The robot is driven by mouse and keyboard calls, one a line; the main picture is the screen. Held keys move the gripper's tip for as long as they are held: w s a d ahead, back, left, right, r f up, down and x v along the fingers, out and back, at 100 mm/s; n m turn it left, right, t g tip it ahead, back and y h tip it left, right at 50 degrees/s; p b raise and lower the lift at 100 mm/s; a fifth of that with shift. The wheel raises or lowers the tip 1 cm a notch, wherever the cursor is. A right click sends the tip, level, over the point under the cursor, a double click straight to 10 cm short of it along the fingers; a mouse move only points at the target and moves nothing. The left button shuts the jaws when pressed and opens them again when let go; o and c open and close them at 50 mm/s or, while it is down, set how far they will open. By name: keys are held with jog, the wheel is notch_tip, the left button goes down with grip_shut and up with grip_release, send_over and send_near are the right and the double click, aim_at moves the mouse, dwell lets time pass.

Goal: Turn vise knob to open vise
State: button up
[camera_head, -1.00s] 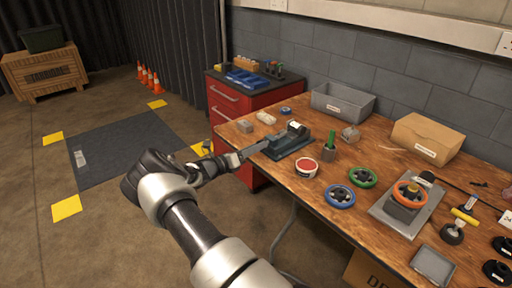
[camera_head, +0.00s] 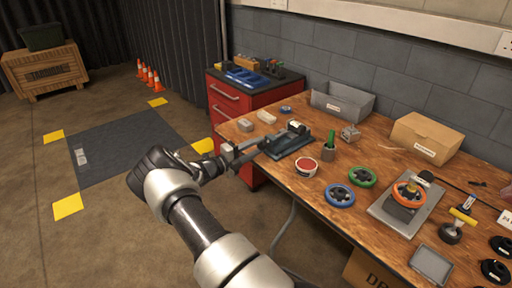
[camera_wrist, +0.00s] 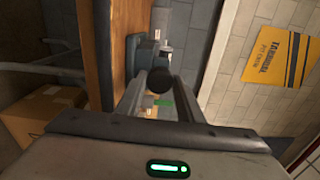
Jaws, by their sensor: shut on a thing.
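The vise (camera_head: 288,145) is a dark grey-green tool on the left end of the wooden workbench, near its front-left edge. In the wrist view, the vise body (camera_wrist: 143,55) shows just beyond my fingers. A dark round vise knob (camera_wrist: 158,80) sits between my fingertips. My gripper (camera_head: 250,153) is at the vise's left side, at the bench edge, and also shows in the wrist view (camera_wrist: 159,88). It is shut on the knob. In the head view the knob is hidden by my fingers. The jaw gap of the vise is too small to tell.
A red drawer cabinet (camera_head: 229,105) stands behind the bench's left end. On the bench are a red-topped tin (camera_head: 306,168), a blue handwheel (camera_head: 340,194), a green handwheel (camera_head: 363,176) and a grey bin (camera_head: 343,103). The floor left of the bench is open.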

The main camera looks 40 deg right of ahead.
jog(key=n, duration=0.6)
jog(key=shift+f, duration=0.1)
dwell(0.4)
jog(key=o, duration=1.1)
jog(key=shift+c, duration=0.2)
jog(key=s+a+p, duration=0.1)
jog(key=a+p, duration=0.1)
jog(key=a, duration=1.5)
jog(key=shift+s+a, duration=0.2)
